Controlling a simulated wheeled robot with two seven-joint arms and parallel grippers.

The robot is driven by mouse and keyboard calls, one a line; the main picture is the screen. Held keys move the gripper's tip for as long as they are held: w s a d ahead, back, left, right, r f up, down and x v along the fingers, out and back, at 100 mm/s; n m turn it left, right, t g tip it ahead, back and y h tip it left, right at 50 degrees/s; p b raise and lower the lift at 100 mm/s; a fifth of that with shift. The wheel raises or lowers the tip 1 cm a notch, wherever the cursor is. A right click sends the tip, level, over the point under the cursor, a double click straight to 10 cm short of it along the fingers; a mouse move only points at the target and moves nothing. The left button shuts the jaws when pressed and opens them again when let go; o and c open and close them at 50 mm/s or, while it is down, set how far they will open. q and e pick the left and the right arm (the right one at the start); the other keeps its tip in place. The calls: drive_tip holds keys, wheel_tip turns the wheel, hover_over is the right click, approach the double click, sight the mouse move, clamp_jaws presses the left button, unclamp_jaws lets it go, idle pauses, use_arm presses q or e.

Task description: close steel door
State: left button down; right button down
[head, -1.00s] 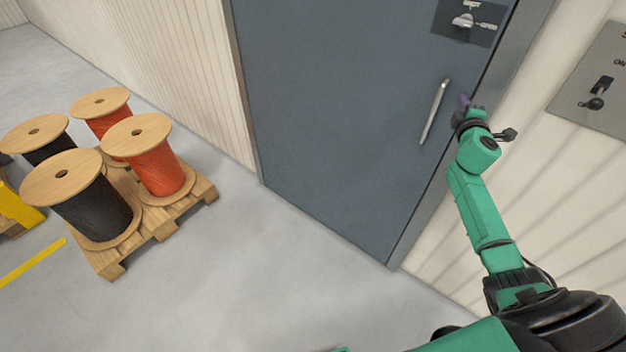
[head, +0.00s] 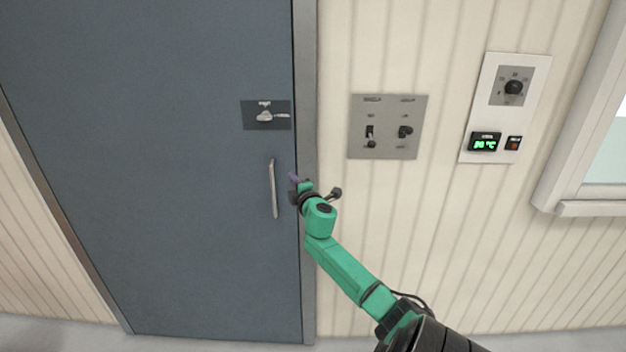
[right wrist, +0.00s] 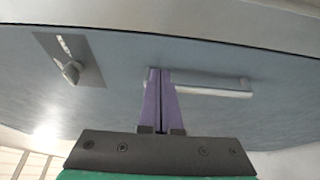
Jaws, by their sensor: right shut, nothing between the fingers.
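The steel door (head: 160,170) is a blue-grey panel that fills the left of the head view. It looks flush with its frame, or nearly so. It has a vertical bar handle (head: 273,189) and, above that, a latch plate with a small lever (head: 266,115). My right gripper (head: 293,179) is at the door's right edge, just right of the handle. In the right wrist view its purple fingers (right wrist: 158,75) are together and empty, their tips near one end of the bar handle (right wrist: 213,87). I cannot tell whether they touch the door. My left gripper is out of view.
A grey switch panel (head: 387,126) is on the ribbed wall right of the door. Further right are a white control panel with a green display (head: 504,107) and a window frame (head: 588,160). A strip of floor shows along the bottom left.

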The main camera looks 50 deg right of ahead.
drive_tip(key=s+f, duration=0.1)
drive_tip(key=s, duration=0.6)
drive_tip(key=shift+s+a+f, duration=0.2)
drive_tip(key=shift+s+a, duration=0.1)
drive_tip(key=shift+s, duration=0.1)
drive_tip(key=s+f+m+g+y, duration=0.1)
drive_tip(key=s+f+m+g, duration=0.1)
drive_tip(key=f, duration=0.9)
drive_tip(key=s+f+m+g+y, duration=0.1)
drive_tip(key=s+f+m+g, duration=0.1)
drive_tip(key=f, duration=0.9)
drive_tip(key=s+a+f+m+g+y, duration=0.15)
drive_tip(key=s+a+f, duration=0.3)
drive_tip(key=f, duration=0.55)
drive_tip(key=s+a+f+m+g+y, duration=0.1)
drive_tip(key=s+a+f+g, duration=0.3)
drive_tip(key=f, duration=0.6)
drive_tip(key=s+a+f+m+g+y, duration=0.1)
drive_tip(key=s+a+f+g+y, duration=0.1)
drive_tip(key=s+a+f, duration=0.6)
drive_tip(key=s+a+f+m+g+y, duration=0.2)
drive_tip(key=s+a+f, duration=0.7)
drive_tip(key=s+a, duration=0.5)
drive_tip(key=shift+s+a+f+g+y, duration=0.2)
drive_tip(key=shift+s+g+y, duration=0.2)
drive_tip(key=shift+s, duration=0.2)
